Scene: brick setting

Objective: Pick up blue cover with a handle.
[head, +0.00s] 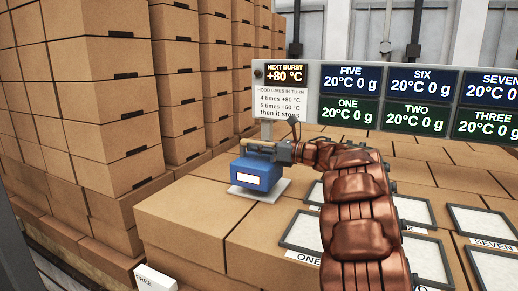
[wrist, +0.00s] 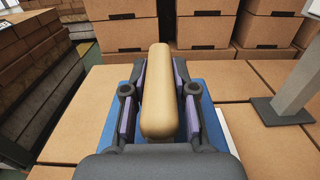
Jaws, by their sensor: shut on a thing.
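The blue cover (head: 256,174) is a box-like hood with a pale window on its front. It sits on a white plate (head: 272,191) on top of the cardboard boxes in the head view. Its tan handle (wrist: 160,95) runs lengthwise between the fingers in the wrist view. My gripper (head: 268,148) is at the top of the cover, shut on the handle, with a purple pad on each side of it. In the wrist view the cover's blue edges show below and beside the fingers; most of its top is hidden by my gripper.
A sign board (head: 388,98) with temperature and gram readings stands behind. Framed pale plates (head: 315,231) lie to the right, some hidden by my arm. Tall box stacks (head: 90,120) rise at the left. A white block marked FREE (head: 154,279) is at the front.

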